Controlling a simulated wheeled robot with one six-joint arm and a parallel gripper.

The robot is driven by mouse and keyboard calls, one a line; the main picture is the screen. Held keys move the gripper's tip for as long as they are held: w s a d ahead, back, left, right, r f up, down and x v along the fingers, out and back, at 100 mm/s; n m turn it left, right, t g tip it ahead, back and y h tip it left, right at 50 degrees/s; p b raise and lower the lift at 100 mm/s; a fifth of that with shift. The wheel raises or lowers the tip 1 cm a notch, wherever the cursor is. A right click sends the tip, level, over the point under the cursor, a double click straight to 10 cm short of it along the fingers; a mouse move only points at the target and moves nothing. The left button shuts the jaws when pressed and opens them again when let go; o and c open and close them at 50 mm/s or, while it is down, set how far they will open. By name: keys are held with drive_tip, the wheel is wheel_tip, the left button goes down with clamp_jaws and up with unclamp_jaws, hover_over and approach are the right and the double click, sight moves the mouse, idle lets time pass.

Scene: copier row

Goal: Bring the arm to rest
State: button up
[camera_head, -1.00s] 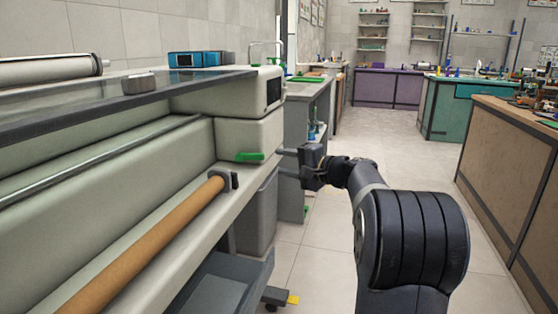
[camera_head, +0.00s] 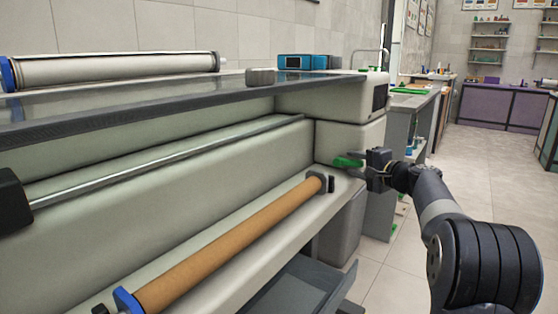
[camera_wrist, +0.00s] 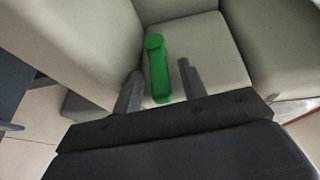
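My gripper (camera_head: 358,165) is at the right end of the large copier (camera_head: 220,160), its fingers pointing left. In the wrist view my gripper (camera_wrist: 160,68) is open, with its two fingers spread apart. A green handle (camera_head: 346,162) on the machine shows beside the fingertips in the head view. In the wrist view the green handle (camera_wrist: 159,70) appears between the fingers with a gap on each side. I cannot tell whether it lies at fingertip depth. Nothing is gripped. My arm reaches in from the lower right.
A brown roll (camera_head: 235,240) lies along the machine's front, above an open grey drawer (camera_head: 305,287). A grey bin (camera_head: 343,228) stands under the machine's right end. A grey counter (camera_head: 420,108) is behind. Tiled floor (camera_head: 480,170) is clear to the right.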

drive_tip(key=shift+w+a+r, duration=0.1)
drive_tip(key=shift+w+r, duration=0.05)
drive_tip(key=shift+w+f, duration=0.1)
drive_tip(key=shift+f, duration=0.1)
idle(0.3)
